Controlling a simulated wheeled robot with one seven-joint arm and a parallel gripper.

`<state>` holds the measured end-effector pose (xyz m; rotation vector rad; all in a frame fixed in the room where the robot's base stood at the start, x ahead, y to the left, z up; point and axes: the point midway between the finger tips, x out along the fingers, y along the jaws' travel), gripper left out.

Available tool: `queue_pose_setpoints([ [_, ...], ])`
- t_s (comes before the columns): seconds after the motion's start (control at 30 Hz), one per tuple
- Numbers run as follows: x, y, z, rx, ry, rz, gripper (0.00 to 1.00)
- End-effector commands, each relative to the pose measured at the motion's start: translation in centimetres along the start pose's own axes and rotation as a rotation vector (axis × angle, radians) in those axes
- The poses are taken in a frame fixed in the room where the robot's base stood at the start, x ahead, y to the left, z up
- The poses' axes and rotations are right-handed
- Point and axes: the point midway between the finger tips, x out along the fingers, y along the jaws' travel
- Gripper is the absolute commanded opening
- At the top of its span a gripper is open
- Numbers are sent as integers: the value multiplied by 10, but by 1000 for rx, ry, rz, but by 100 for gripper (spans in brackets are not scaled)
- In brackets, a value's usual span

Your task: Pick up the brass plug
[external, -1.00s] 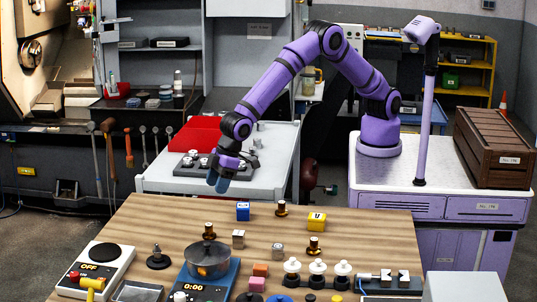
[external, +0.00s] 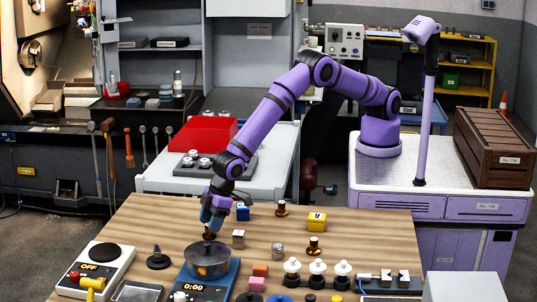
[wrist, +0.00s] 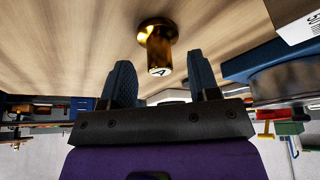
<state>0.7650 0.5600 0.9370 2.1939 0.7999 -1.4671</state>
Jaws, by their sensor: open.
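Several brass plugs stand on the wooden table. One brass plug (external: 209,235) is just below my gripper (external: 208,226) and partly hidden by it in the external view. In the wrist view a brass plug (wrist: 157,42) with a letter A on its end face lies just beyond my gripper (wrist: 162,78), between the lines of its two blue fingers. The jaws are open and empty.
A pot on a blue hot plate (external: 209,263) stands close in front of my gripper. A blue block (external: 242,213), a yellow block (external: 317,221) and metal pieces (external: 238,239) stand to the right.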

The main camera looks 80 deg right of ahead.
Motion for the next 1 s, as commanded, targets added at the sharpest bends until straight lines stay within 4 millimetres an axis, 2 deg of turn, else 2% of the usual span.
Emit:
queue_pose_setpoints([
  [0.13, 15, 0, 0, 1, 1, 0, 56],
  [0.43, 18, 0, 0, 1, 1, 0, 56],
  [0.67, 18, 0, 0, 0, 1, 0, 3],
  [0.7, 18, 0, 0, 0, 1, 0, 0],
  [1.0, 14, 0, -3, 0, 3, -1, 0],
])
